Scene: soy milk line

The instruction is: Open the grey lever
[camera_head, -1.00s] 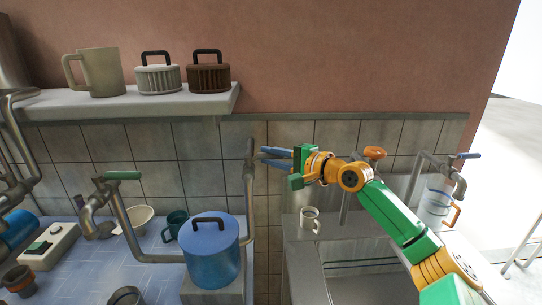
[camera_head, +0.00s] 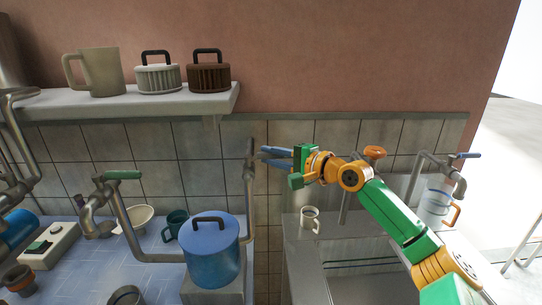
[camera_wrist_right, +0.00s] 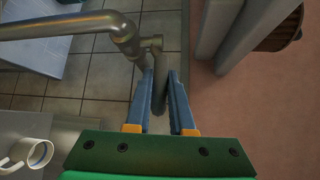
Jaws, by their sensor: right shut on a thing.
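The grey lever (camera_head: 250,147) shows at the top of the upright metal pipe (camera_head: 249,195), right of the blue pot. In the right wrist view the lever (camera_wrist_right: 159,92) lies between my two blue fingers. My right gripper (camera_head: 265,155) reaches it from the right in the head view and is shut on it; its fingertips (camera_wrist_right: 160,72) are on either side of the lever. Part of the lever is hidden by the fingers in the head view. My left gripper is not in view.
A blue lidded pot (camera_head: 211,252) stands on a block below and left. A pipe with a green lever (camera_head: 123,175) is further left. A white mug (camera_head: 309,219) stands on the counter below my right arm.

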